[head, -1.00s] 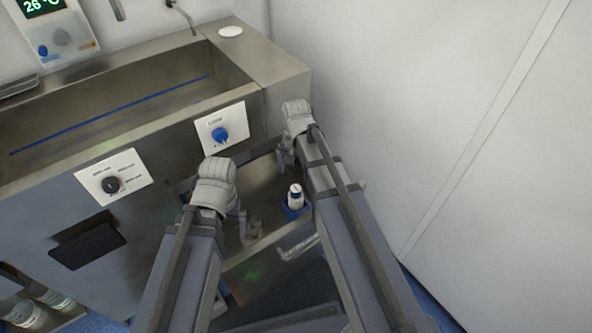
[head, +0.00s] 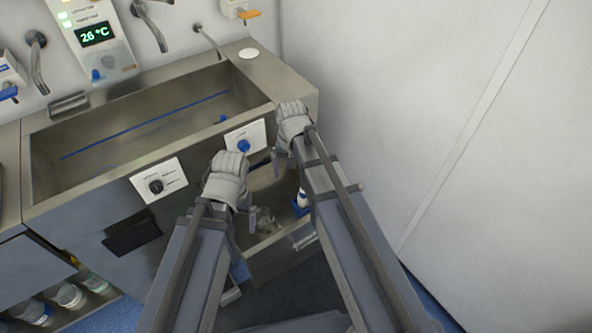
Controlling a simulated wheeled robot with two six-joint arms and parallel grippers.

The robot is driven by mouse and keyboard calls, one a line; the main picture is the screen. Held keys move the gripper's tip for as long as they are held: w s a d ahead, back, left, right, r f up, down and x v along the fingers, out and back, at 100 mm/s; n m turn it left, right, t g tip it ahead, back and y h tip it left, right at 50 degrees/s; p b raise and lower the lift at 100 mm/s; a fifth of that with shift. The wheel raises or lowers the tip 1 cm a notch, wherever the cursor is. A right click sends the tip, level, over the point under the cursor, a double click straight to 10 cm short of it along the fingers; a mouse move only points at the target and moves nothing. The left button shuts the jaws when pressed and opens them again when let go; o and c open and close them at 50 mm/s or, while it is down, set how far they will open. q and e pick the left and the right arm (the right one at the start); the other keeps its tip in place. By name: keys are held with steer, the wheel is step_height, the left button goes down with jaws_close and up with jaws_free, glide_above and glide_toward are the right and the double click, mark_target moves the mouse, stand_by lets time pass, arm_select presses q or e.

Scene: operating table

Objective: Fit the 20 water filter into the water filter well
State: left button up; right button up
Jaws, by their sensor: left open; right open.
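I cannot identify the 20 water filter or the water filter well for certain. An open drawer (head: 285,256) under the steel sink holds a small white bottle-like item (head: 302,196) in a blue holder (head: 299,209). A clear, glassy item (head: 266,222) stands beside it in the drawer. My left gripper (head: 252,220) is open over the drawer, close to the clear item; I cannot tell whether they touch. My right gripper (head: 279,166) is open and empty above the drawer's back, and my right arm partly hides the white item.
The steel sink (head: 60,185) has a white disc (head: 249,54) on its right rear corner. Knob panels (head: 157,180) are on its front. Taps (head: 150,25) and a temperature display (head: 95,35) are on the wall. Bottles (head: 68,295) stand on a low shelf at left. A white wall (head: 430,110) bounds the right.

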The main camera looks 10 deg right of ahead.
arm_select(q)
steer(key=shift+s+r+p, duration=0.1)
steer(key=shift+r+p, duration=0.3)
steer(key=shift+r, duration=0.25)
arm_select(e)
steer(key=shift+s+r, duration=0.1)
steer(key=shift+r, duration=0.5)
steer(key=shift+s+a, duration=0.1)
